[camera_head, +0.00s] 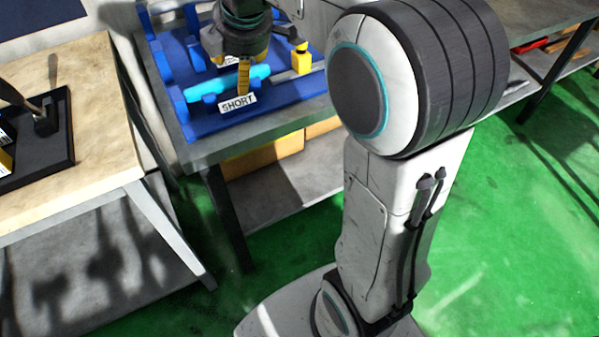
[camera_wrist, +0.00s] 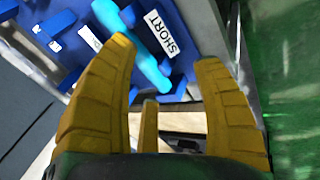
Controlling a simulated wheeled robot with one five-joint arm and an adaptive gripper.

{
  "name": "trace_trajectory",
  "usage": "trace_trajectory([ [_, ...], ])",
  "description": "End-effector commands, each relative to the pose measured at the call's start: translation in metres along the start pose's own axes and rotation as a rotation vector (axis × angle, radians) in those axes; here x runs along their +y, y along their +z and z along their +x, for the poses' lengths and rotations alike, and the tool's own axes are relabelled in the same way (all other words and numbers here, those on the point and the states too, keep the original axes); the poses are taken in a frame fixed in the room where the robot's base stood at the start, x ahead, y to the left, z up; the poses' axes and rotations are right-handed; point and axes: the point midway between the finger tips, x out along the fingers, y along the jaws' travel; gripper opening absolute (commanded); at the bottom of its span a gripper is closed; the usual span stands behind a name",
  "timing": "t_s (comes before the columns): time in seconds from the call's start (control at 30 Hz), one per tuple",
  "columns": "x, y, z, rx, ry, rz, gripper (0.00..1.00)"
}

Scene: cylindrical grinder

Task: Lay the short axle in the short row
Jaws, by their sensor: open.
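The cyan short axle (camera_head: 222,86) lies in the front row of the blue rack (camera_head: 275,95), just behind the white SHORT label (camera_head: 238,103). My gripper (camera_head: 246,72) is over the axle, and one yellow finger hangs in front of it. In the wrist view the axle (camera_wrist: 148,45) shows between the spread yellow fingers of my gripper (camera_wrist: 166,56), closer to the left one, beside the SHORT label (camera_wrist: 161,32). The fingers are open and not closed on it. How the axle's ends sit on the supports is partly hidden.
The rack stands on a grey table (camera_head: 270,122) with cardboard boxes (camera_head: 265,158) on its lower shelf. A wooden-topped bench (camera_head: 85,120) with a black tray (camera_head: 60,165) is at left. Green floor (camera_head: 510,210) is open at right.

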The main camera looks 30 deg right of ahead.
Motion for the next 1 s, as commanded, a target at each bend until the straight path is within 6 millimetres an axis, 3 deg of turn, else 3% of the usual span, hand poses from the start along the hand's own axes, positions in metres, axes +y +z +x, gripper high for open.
trace_trajectory([
  [0.03, -0.022, 0.007, -0.003, -0.007, -0.019, 0.098, 0.6],
  [0.3, -0.14, 0.043, -0.005, -0.081, -0.108, 0.691, 0.6],
  [0.5, -0.21, 0.065, 0.0, -0.149, -0.141, 1.027, 0.6],
  [0.7, -0.248, 0.076, 0.004, -0.194, -0.152, 1.209, 0.6],
  [1.0, -0.259, 0.079, 0.006, -0.208, -0.154, 1.26, 0.6],
])
